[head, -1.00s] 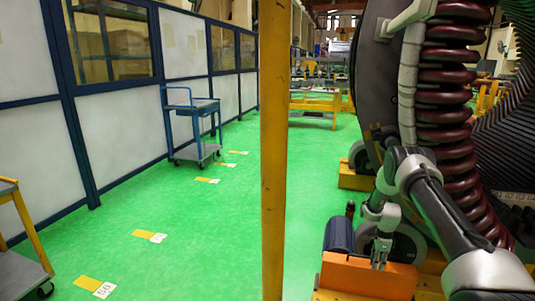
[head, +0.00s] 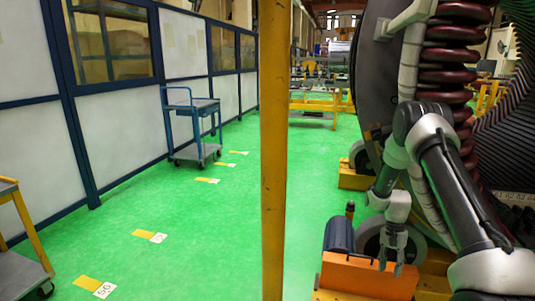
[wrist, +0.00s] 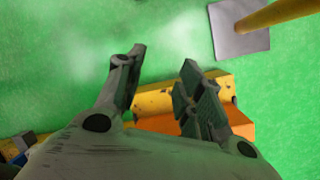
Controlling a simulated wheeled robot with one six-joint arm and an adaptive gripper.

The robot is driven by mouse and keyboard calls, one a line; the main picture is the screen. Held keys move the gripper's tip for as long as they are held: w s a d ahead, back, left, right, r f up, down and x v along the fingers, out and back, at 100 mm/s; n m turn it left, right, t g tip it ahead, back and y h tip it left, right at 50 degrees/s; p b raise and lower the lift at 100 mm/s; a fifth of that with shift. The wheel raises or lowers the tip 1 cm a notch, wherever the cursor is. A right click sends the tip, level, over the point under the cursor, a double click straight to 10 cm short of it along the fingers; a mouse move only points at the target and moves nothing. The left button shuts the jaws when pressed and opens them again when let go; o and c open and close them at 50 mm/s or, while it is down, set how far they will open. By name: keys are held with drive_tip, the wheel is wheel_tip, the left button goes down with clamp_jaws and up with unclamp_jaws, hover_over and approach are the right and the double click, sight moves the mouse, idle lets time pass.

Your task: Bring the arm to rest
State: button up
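My gripper (head: 391,268) hangs pointing down at the lower right of the head view, in front of the stator's base and above an orange block (head: 368,276). My arm is bent, with its elbow raised in front of the stator's dark red coils (head: 447,58). In the wrist view my gripper (wrist: 164,58) has its two fingers apart, with nothing between them but green floor and part of a yellow beam (wrist: 155,103). The orange block (wrist: 240,131) shows partly behind the right finger. I cannot tell the gap between gripper and block.
A yellow post (head: 273,150) stands left of the arm; its grey foot plate (wrist: 239,41) shows in the wrist view. The large stator (head: 362,80) is close behind the arm. A blue cart (head: 192,110) stands by the wall panels. The green floor between is clear.

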drive_tip(key=s+a+r+n, duration=0.1)
drive_tip(key=s+r+n, duration=0.15)
drive_tip(key=r, duration=0.55)
drive_tip(key=s+a+r+n, duration=0.1)
drive_tip(key=s+r+n, duration=0.15)
drive_tip(key=r, duration=0.55)
drive_tip(key=s+a+r+n+t, duration=0.2)
drive_tip(key=s+r+t, duration=0.2)
drive_tip(key=s+r, duration=0.8)
drive_tip(key=s+a+r+n+t, duration=0.2)
drive_tip(key=s+a+r+t, duration=0.1)
drive_tip(key=s+r, duration=0.9)
wheel_tip(320, 180, up, 4)
drive_tip(key=shift+s+a+r+t+h, duration=0.25)
drive_tip(key=shift+s+a+t+h, duration=0.15)
drive_tip(key=shift+t, duration=0.2)
drive_tip(key=shift+d, duration=0.1)
